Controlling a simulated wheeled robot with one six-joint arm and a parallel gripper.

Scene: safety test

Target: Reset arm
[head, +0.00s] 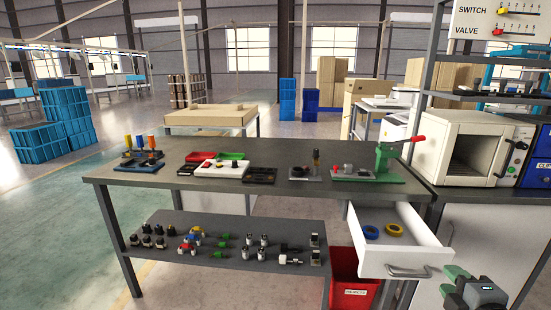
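My gripper (474,290), grey with green parts, shows at the bottom right edge of the head view. It is in front of and below the open white drawer (408,240), to the right of its metal handle. It appears apart from the drawer. The frame's bottom edge cuts off the rest of my arm. I cannot make out whether the fingers are open or shut, or whether anything is between them.
The drawer juts out from the workbench (225,190), holding a blue ring (370,231) and a yellow ring (394,229). A red bin (352,292) stands below. A green press (385,165) is on the bench.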

